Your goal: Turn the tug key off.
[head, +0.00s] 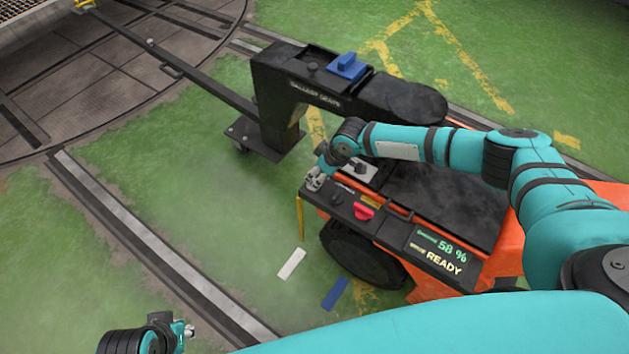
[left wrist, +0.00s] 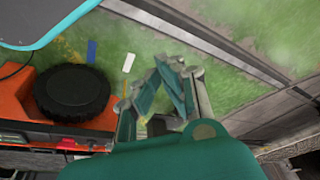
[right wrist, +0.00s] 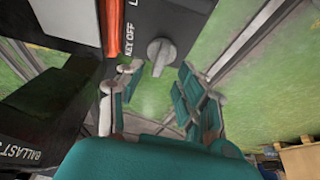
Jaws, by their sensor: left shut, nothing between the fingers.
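The tug (head: 500,225) is orange with a dark top panel, and its display (head: 438,250) reads 58 % and READY. In the right wrist view a grey knob-like key (right wrist: 161,53) sits on the dark panel beside a "KEY OFF" label. My right gripper (right wrist: 155,72) is open, with its fingertips just short of the key and apart from each other. In the head view this gripper (head: 316,180) is at the panel's near-left corner, and the key cannot be made out there. My left gripper (head: 188,330) is shut and empty, low over the floor; its fingers show in the left wrist view (left wrist: 168,68).
A red button (head: 363,211) sits on the panel close to my right gripper. A black ballast-labelled arm with a blue block (head: 347,66) stands behind the tug. A rail (head: 160,245) crosses the green floor at left, and the turntable (head: 70,110) lies beyond.

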